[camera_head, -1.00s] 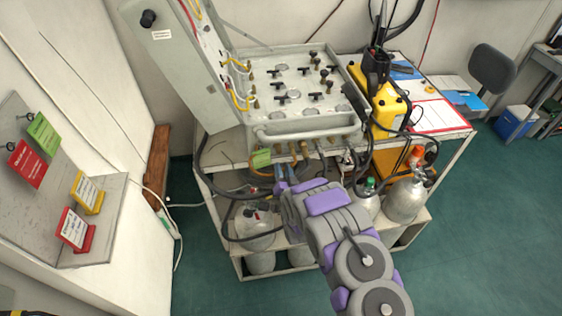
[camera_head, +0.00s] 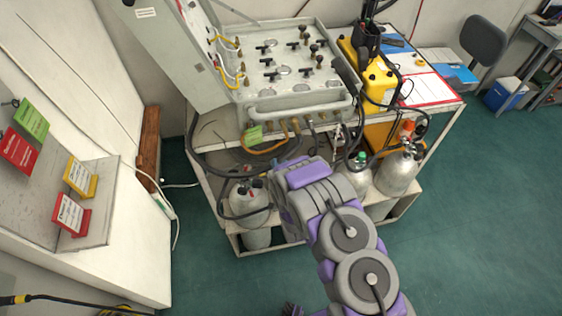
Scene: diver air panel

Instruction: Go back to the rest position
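My arm, grey and purple, reaches up from the bottom of the head view. Its front end with my gripper (camera_head: 283,196) is in front of the lower part of the cart, below the panel's hose fittings. The fingertips are hidden or too small to make out, so I cannot tell whether they are open or shut. The grey diver air panel (camera_head: 293,100) stands on the cart with its lid open. A green tag (camera_head: 253,136) hangs at its front left, by the hoses.
The cart (camera_head: 437,127) holds gas cylinders (camera_head: 396,172) on its lower shelf and a yellow case (camera_head: 375,85) on top. At the left, a grey board (camera_head: 99,232) carries green, red and yellow tags. Green floor (camera_head: 480,230) is clear at the right.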

